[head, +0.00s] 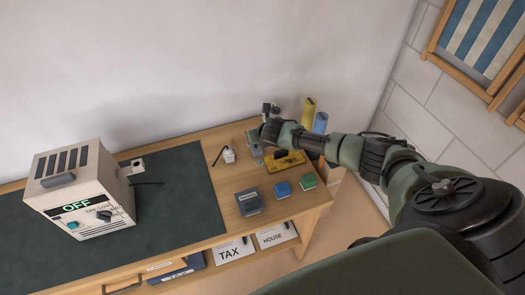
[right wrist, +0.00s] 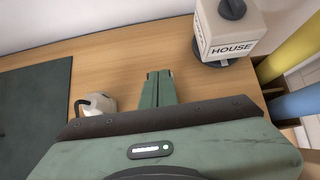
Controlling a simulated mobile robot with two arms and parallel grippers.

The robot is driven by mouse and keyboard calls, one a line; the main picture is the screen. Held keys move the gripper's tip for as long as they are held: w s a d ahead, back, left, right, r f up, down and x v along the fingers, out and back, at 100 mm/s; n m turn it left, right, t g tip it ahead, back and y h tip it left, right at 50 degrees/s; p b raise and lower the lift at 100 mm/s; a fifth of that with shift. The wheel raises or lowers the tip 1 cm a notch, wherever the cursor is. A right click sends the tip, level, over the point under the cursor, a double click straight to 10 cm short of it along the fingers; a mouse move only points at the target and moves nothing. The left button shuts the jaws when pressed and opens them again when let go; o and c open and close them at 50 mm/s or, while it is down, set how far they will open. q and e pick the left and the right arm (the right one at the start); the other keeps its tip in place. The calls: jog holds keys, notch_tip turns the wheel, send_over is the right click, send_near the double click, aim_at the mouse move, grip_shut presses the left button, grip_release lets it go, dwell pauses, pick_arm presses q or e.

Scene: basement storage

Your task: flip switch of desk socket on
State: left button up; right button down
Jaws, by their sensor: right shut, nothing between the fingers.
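A small white fitting with a black cable (head: 229,155) sits on the wooden desk, left of my right gripper. In the right wrist view a whitish piece with a dark cable (right wrist: 100,103) shows beside the fingers, partly hidden by my gripper body. It may be the desk socket; I cannot make out a switch or its position. My right gripper (head: 262,143) reaches in over the desk's back right part. In the right wrist view its green fingers (right wrist: 158,88) are together and empty, over bare wood. My left gripper is not in view.
A beige box reading OFF (head: 82,190) stands on the dark desk mat (head: 185,215). A HOUSE block (right wrist: 225,38) stands right of the fingers. Several small blocks, including a blue one (head: 282,190), and a yellow tray (head: 285,163) lie near my arm. A wall stands behind.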

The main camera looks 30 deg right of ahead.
jog(key=shift+w+d, duration=0.1)
jog(key=shift+w, duration=0.35)
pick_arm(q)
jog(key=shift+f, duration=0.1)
pick_arm(e)
jog(key=shift+w, duration=0.1)
